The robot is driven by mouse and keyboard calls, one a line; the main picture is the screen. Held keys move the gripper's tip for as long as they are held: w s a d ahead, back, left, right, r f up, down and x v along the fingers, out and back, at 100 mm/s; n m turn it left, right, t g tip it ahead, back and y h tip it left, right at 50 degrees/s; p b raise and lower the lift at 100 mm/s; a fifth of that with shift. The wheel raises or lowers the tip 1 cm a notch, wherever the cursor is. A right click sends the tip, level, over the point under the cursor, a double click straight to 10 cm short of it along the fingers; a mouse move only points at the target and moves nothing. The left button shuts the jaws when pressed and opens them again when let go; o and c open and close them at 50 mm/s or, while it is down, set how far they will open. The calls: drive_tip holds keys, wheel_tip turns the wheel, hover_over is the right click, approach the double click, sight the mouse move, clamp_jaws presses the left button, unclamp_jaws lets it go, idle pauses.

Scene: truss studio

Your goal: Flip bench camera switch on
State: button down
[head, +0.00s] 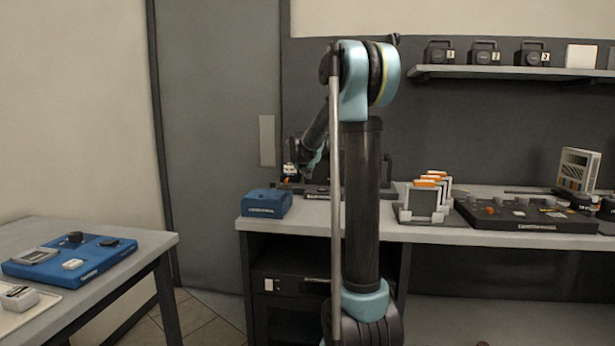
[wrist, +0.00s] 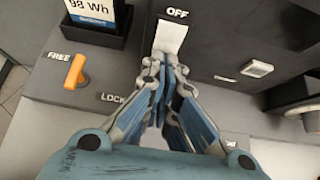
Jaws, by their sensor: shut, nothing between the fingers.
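In the wrist view a white switch paddle (wrist: 170,36) stands on a dark grey panel, with the word OFF printed just beyond it. My gripper (wrist: 163,68) is shut and empty. Its fingertips are at the near edge of the paddle and cover that end; I cannot tell whether they touch it. Any label at the covered end is hidden. In the head view my gripper (head: 295,171) is small, over the left end of the back bench, and the switch cannot be made out there.
Left of my fingers are an orange lever (wrist: 76,70) between FREE and LOCK and a battery marked 98 Wh (wrist: 95,18). A small white button (wrist: 257,68) is to the right. A blue box (head: 266,203) sits at the bench's left end; a card rack (head: 424,200) stands to the right.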

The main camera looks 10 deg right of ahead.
drive_tip(key=shift+w+d+f+t, duration=0.1)
drive_tip(key=shift+w+f+t, duration=0.1)
drive_tip(key=shift+t, duration=0.1)
drive_tip(key=shift+r, duration=0.3)
drive_tip(key=shift+r, duration=0.65)
drive_tip(key=s, duration=0.1)
drive_tip(key=s+a, duration=0.1)
drive_tip(key=s, duration=0.2)
drive_tip(key=shift+a+r, duration=0.15)
drive_tip(key=shift+a, duration=0.1)
drive_tip(key=v, duration=0.9)
drive_tip(key=shift+r, duration=0.5)
drive_tip(key=shift+a, duration=0.1)
